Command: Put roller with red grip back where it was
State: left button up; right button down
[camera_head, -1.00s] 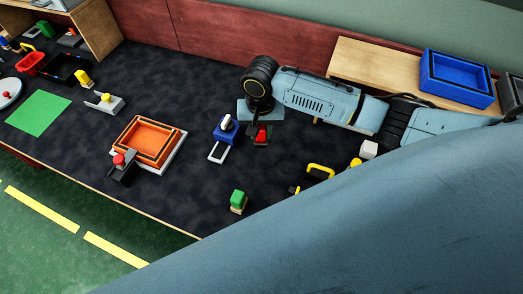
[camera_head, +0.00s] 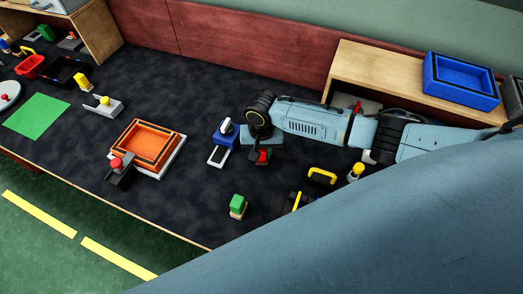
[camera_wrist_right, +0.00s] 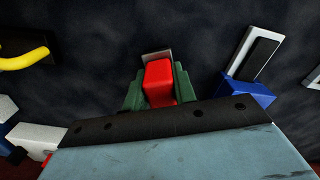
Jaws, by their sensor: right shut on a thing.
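The roller's red grip (camera_wrist_right: 158,82) sits between the green fingers of my right gripper (camera_wrist_right: 155,92) in the right wrist view. The gripper is shut on it. A grey edge shows past the grip; the rest of the roller is mostly hidden. In the head view the red grip (camera_head: 263,155) shows below my right wrist, just right of a blue tool with a white knob (camera_head: 226,130). I cannot tell whether the roller touches the table. My left gripper is not in view.
An orange tray (camera_head: 174,143) and a red-knobbed dark tool (camera_head: 117,166) lie to the left. A green block (camera_head: 238,204) stands in front. A yellow handle (camera_head: 322,174) and yellow-knobbed piece (camera_head: 356,171) lie right. A wooden shelf (camera_head: 385,72) stands behind.

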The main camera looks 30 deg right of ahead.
jog(key=c, duration=1.1)
grip_release()
notch_tip(320, 180, up, 12)
jog(key=shift+r+p, duration=0.15)
jog(key=shift+p, duration=1.05)
jog(key=shift+s, duration=0.1)
